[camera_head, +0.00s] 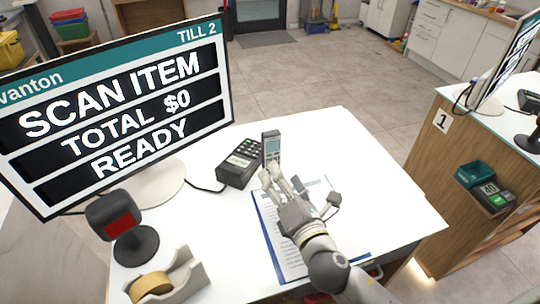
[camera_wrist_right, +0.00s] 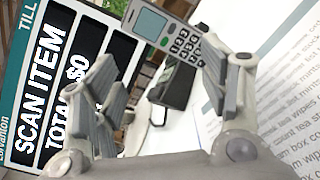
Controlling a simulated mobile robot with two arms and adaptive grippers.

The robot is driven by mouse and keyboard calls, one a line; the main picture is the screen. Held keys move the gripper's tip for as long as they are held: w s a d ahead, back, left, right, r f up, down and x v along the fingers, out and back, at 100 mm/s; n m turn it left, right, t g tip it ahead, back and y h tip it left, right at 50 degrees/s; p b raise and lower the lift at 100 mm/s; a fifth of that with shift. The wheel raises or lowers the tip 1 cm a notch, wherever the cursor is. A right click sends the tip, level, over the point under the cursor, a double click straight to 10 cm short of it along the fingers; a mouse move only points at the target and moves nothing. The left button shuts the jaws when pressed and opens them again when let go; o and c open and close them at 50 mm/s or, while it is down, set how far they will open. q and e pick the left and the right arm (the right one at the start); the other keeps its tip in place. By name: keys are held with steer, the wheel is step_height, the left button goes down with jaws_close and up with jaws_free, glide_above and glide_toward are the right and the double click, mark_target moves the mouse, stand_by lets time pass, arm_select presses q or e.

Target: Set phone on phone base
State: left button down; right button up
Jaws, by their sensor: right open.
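The phone (camera_head: 272,148) is a grey handset with a screen and keys. In the head view it appears upright, just right of the dark phone base (camera_head: 238,165) on the white counter. My right gripper (camera_head: 272,175) is just in front of the phone's lower end. In the right wrist view the gripper (camera_wrist_right: 155,80) has its fingers apart, and the phone (camera_wrist_right: 163,30) shows beyond them, its lower end near the right finger. I cannot tell whether they touch. A dark object, probably the base (camera_wrist_right: 172,88), is partly hidden behind the phone. My left gripper is not in view.
A clipboard (camera_head: 265,232) with paper lies under my right arm. The till monitor (camera_head: 120,110), a scanner (camera_head: 122,225) and a tape dispenser (camera_head: 165,280) stand on the left. The counter (camera_head: 350,140) is clear behind and right of the phone.

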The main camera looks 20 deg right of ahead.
mark_target(273, 153)
steer(key=n, duration=0.5)
steer(key=shift+w+d+f, duration=0.1)
steer(key=shift+d+f, duration=0.1)
steer(key=shift+d, duration=0.1)
steer(key=n, duration=0.4)
steer(key=shift+d+f, duration=0.1)
steer(key=shift+d, duration=0.15)
steer(key=shift+w+n, duration=0.1)
steer(key=shift+n, duration=0.3)
steer(key=shift+w, duration=0.4)
steer(key=w, duration=0.4)
steer(key=shift+w+p, duration=0.4)
steer(key=shift+w+a+p, duration=0.2)
steer(key=shift+w+p, duration=0.5)
steer(key=shift+w, duration=1.9)
steer(key=shift+s, duration=0.1)
